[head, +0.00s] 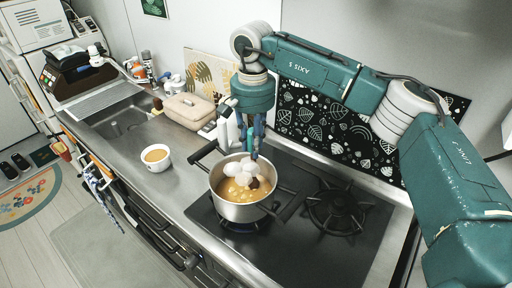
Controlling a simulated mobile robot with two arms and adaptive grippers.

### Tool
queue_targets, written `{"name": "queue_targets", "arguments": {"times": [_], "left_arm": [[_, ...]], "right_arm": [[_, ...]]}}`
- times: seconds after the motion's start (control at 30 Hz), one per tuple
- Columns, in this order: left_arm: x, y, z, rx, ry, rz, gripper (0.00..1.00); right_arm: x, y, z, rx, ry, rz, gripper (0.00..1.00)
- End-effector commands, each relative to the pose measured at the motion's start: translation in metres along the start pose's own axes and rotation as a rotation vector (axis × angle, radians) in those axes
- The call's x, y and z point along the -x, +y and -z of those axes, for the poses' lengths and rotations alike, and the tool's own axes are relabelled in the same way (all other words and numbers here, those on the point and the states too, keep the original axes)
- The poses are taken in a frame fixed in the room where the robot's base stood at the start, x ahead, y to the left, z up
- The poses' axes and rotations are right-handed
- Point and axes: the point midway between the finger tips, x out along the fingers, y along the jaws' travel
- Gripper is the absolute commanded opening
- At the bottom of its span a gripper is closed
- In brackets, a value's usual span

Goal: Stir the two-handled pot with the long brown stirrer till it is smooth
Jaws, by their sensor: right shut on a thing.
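The two-handled pot (240,212) is a steel pot with dark handles, standing on the left burner of the stove. It holds a yellow-brown soup with pale lumps and white, egg-like pieces near its back rim. My right gripper (251,150) points down over the back of the pot, its fingers shut. A dark brown piece (253,184) below it, at the soup's surface, looks like the lower end of the long brown stirrer. The rest of the stirrer is hard to make out behind the fingers. My left gripper is out of view.
A white bowl (156,156) of tan liquid stands on the steel counter left of the stove. A beige lidded box (188,110) and white bottles are behind. The right burner (335,208) is empty. A sink (122,122) lies farther left.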

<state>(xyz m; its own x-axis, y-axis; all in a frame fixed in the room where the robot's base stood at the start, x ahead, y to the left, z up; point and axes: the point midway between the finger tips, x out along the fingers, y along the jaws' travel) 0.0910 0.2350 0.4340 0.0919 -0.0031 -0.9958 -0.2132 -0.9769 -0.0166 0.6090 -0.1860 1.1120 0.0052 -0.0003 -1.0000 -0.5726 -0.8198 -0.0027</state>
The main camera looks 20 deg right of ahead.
Motion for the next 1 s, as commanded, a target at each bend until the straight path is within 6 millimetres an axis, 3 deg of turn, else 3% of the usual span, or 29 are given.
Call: {"name": "queue_targets", "arguments": {"times": [0.27, 0.6, 1.0], "left_arm": [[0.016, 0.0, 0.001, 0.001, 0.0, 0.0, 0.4], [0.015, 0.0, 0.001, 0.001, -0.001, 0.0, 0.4], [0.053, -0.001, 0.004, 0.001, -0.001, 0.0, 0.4]], "right_arm": [[0.002, -0.033, 0.004, 0.001, 0.0, -0.001, 0.0], [0.002, -0.031, 0.004, 0.0, 0.001, 0.0, 0.0], [0.058, -0.031, 0.005, -0.001, 0.002, 0.001, 0.0]]}}
